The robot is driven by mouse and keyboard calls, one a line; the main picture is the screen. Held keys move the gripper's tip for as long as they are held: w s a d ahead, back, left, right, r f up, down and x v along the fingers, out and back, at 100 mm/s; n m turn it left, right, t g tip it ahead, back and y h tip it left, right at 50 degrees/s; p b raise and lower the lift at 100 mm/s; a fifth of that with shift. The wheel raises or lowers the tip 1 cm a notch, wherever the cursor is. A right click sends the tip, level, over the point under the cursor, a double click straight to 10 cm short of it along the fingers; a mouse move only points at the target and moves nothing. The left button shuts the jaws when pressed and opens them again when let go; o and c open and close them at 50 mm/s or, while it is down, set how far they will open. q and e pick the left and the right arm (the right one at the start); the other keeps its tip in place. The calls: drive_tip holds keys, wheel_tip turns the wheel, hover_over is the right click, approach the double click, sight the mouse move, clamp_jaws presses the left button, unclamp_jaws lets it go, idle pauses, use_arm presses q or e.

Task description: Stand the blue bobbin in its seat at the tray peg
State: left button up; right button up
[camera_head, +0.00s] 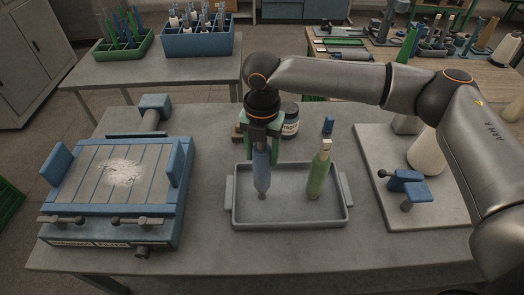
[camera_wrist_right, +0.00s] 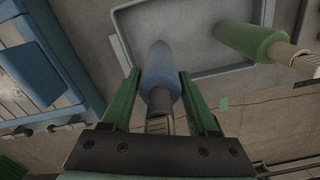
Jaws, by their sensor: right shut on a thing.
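The blue bobbin (camera_head: 262,172) hangs upright, tip down, over the left part of the grey tray (camera_head: 290,222). My right gripper (camera_head: 261,140) is shut on its upper end. In the right wrist view the blue bobbin (camera_wrist_right: 160,75) lies between the two green fingers of my right gripper (camera_wrist_right: 157,98). Its lower tip is close to the tray floor; I cannot tell whether it touches. The tray peg is not clearly visible near the tip. A green bobbin (camera_head: 319,175) stands slightly tilted in the right part of the tray. My left gripper is not in view.
A blue slatted fixture (camera_head: 95,185) stands to the left. A jar (camera_head: 290,124) and a small blue piece (camera_head: 328,126) sit behind the tray. A board with a pale cone (camera_head: 427,152) and a blue bracket (camera_head: 408,185) is at right. Bare table lies before the tray.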

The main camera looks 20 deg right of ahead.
drive_tip(key=shift+f, duration=2)
drive_tip(key=o, duration=1.3)
drive_tip(key=shift+c, duration=0.2)
wheel_tip(320, 180, up, 12)
drive_tip(key=shift+r, duration=0.25)
drive_tip(key=shift+f, duration=0.1)
